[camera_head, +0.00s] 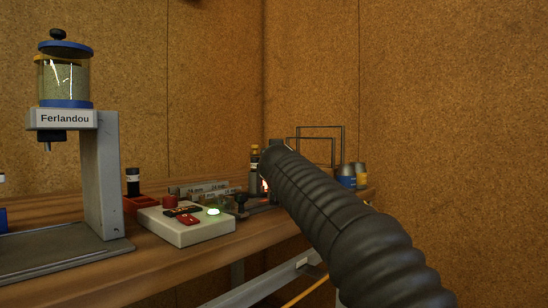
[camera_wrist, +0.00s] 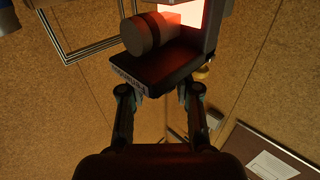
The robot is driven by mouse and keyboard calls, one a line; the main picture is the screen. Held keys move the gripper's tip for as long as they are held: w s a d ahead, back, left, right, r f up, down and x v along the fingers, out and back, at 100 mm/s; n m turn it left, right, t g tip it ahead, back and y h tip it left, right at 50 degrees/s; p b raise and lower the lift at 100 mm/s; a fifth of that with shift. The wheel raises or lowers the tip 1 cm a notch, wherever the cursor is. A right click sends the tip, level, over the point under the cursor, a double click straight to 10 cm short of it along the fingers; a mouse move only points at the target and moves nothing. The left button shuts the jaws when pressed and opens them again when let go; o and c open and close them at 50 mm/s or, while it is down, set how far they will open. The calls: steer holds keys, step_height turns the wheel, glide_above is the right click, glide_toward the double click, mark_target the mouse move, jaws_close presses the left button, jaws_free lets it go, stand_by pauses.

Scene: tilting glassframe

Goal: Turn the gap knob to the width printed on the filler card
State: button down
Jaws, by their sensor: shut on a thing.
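My gripper (camera_wrist: 159,92) is shown in the wrist view with one finger at each side of the near edge of a dark block (camera_wrist: 165,75). It appears shut on this block, but the exact contact is hard to see. In the head view my arm hides the gripper. A small black knob (camera_head: 241,199) stands to the left of the arm. I cannot tell which part is the gap knob, and no filler card is clearly readable.
A pale box (camera_head: 180,232) with a green-lit button (camera_head: 213,211) sits on the wooden bench. Strips marked in mm (camera_head: 211,187) lie behind it. A dispenser labelled Ferlandou (camera_head: 65,119) stands left. Wire frames (camera_head: 320,128) and small jars (camera_head: 347,177) are beyond my arm.

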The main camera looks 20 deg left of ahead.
steer(key=c, duration=0.8)
jaws_free()
steer(key=shift+f, duration=0.1)
steer(key=shift+s, duration=0.1)
steer(key=shift+s+d, duration=0.1)
steer(key=shift+s, duration=0.15)
steer(key=v, duration=1.1)
